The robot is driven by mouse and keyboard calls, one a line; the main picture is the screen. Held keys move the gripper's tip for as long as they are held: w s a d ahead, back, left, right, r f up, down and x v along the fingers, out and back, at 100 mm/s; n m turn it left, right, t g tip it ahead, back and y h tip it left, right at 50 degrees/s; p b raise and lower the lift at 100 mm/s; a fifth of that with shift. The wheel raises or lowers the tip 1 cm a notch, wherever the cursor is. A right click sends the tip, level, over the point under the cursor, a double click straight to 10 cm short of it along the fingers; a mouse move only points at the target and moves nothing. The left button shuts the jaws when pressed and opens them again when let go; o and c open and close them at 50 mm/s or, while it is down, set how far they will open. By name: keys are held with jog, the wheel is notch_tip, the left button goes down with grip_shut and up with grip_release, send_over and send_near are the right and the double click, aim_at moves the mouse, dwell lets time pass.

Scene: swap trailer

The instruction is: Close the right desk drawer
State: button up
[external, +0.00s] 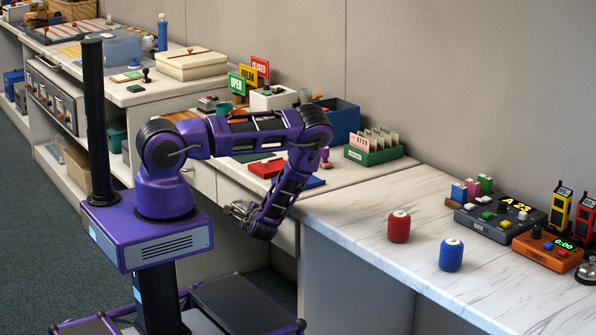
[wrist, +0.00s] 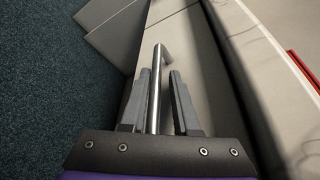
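The right desk drawer (external: 232,194) is under the front edge of the white desk, partly hidden by my forearm in the external view. In the wrist view its pale front (wrist: 186,45) lies ahead of my fingers. Its metal bar handle (wrist: 157,75) runs between my two fingers. My gripper (external: 238,211) is at the drawer front; in the wrist view the gripper (wrist: 160,78) has its fingers apart, with the bar close to the left finger and a gap to the right one. How far out the drawer stands is not clear.
A red pad (external: 266,168) and a green card box (external: 373,148) lie on the desk above. A red can (external: 399,227) and a blue can (external: 451,255) stand on the marble counter (external: 350,210) to the right. Open carpet (external: 45,230) is at left.

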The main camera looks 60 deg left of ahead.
jog(key=shift+o, duration=0.8)
jog(key=shift+s, duration=0.1)
jog(key=shift+s, duration=0.1)
jog(key=p+v, duration=0.1)
jog(key=v, duration=1.6)
jog(key=shift+d, duration=0.15)
jog(key=shift+r, duration=0.1)
